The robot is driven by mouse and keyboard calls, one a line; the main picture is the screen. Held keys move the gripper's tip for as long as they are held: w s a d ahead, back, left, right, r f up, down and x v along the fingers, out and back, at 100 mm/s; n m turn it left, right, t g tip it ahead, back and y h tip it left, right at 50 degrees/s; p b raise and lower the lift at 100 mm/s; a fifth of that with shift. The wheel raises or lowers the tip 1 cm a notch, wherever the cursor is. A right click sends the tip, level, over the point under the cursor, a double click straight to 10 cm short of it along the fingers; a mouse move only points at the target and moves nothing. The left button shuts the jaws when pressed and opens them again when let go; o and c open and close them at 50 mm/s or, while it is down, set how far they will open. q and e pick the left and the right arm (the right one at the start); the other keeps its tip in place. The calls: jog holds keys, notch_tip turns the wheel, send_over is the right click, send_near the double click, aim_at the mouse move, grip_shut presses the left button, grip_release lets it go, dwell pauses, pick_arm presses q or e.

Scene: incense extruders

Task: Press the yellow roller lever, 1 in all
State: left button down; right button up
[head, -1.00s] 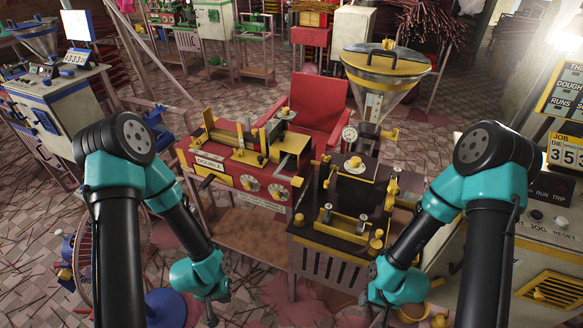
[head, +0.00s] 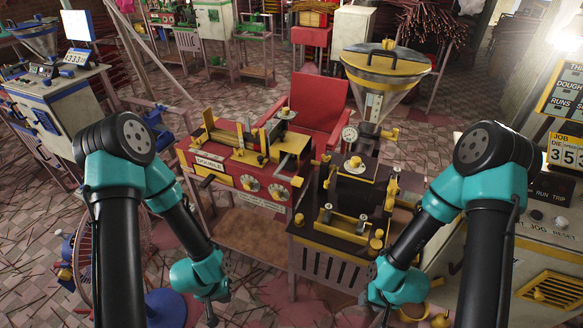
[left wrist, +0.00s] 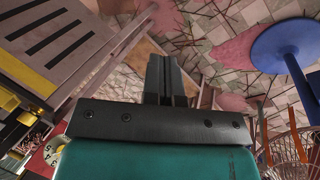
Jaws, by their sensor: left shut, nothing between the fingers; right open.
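A dark machine (head: 310,236) with yellow fittings stands in the middle of the head view. Its front roller (head: 345,222) lies between yellow end blocks. A yellow knob (head: 376,243) and an upright yellow piece (head: 391,190) are at its right side; I cannot tell for sure which part is the roller lever. My left gripper (head: 211,316) hangs low, left of and apart from this machine. In the left wrist view its fingers (left wrist: 166,80) are shut and empty. My right gripper (head: 384,316) is open, low near the machine's right front, and only partly visible.
A red machine (head: 215,165) with dials stands behind left, a red chair (head: 318,104) behind it. A steel hopper (head: 385,72) rises at the back. A white cabinet (head: 540,245) is at the right. A blue round stand (head: 166,306) is on the floor left of my left gripper.

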pick_arm(q)
jog(key=shift+w, duration=0.1)
jog(key=w+d+r+n+t+h, duration=0.1)
jog(key=w+d+r+n+t, duration=0.2)
jog(key=w+d+r+n, duration=0.6)
jog(key=w+d+r+n+t+h, duration=0.15)
jog(key=w+d+r+t, duration=0.25)
jog(key=w+r, duration=0.9)
jog(key=d+r+n, duration=0.2)
jog(key=d+r, duration=0.1)
jog(key=r, duration=0.3)
jog(key=w+d+r+n+t+h, duration=0.1)
jog(key=d+r+n, duration=0.2)
jog(key=r, duration=0.4)
jog(key=shift+d+r+t, duration=0.3)
jog(key=shift+f+h, duration=0.15)
jog(key=shift+h, duration=0.1)
notch_tip(320, 180, down, 8)
jog(key=w, duration=0.2)
jog(key=shift+w+d+f, duration=0.15)
jog(key=shift+w+d, duration=0.05)
jog(key=shift+d, duration=0.2)
jog(key=shift+f, duration=0.1)
dwell(0.4)
jog(key=shift+w+f, duration=0.1)
jog(key=shift+f, duration=0.2)
